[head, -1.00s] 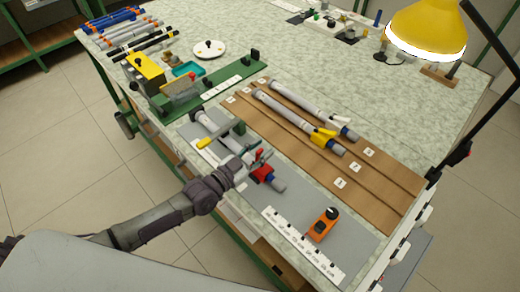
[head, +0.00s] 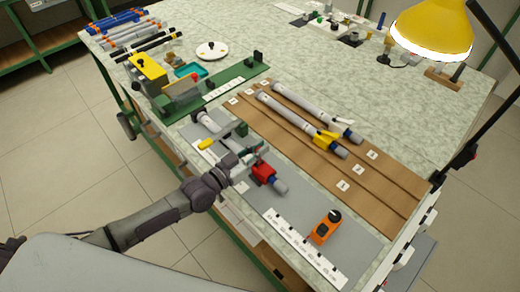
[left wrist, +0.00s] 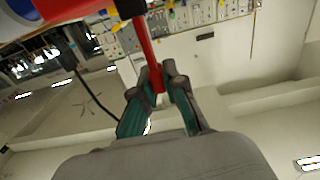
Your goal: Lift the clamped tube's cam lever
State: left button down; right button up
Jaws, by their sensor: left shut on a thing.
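The clamped tube (head: 218,127) is grey and lies on the grey mat of the bench, with a red collar (head: 264,173) near its front end. My left gripper (head: 257,157) is beside the collar, above the tube. In the left wrist view, the red cam lever (left wrist: 147,45) runs down from the red collar (left wrist: 70,8) at the top left. The fingertips of the left gripper (left wrist: 157,82) are shut on the lever's free end. In the head view the gripper mostly hides the lever. My right gripper is not in view.
Two grey tubes, one with a yellow lever (head: 326,138) and one with a white lever (head: 341,122), lie on a brown grooved board (head: 372,185). An orange device (head: 325,227) and a white ruler strip (head: 300,247) lie in front. A yellow lamp (head: 432,28) overhangs the right.

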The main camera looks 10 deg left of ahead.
pick_arm(q)
jog(key=c, duration=1.2)
grip_release()
jog(key=shift+a, duration=0.1)
jog(key=v, duration=1.2)
